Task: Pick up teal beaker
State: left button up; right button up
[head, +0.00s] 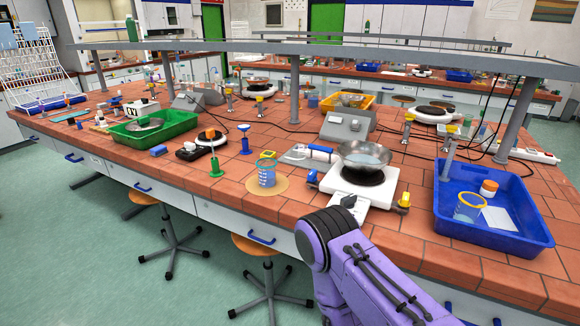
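A second see-through, pale blue beaker (467,210) with an orange rim is inside the blue tray (508,241) at the right. Neither gripper shows.
A white hotplate (352,190) with a metal bowl (363,156) stands right of the first beaker. A green stand (216,167) and a blue one (245,147) are to its left. A raised shelf (330,58) spans the bench. Stools (262,246) stand in front.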

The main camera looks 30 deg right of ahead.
aim_at(267, 173)
jog(key=z, duration=0.65)
jog(key=i, duration=0.7)
jog(key=z, duration=0.6)
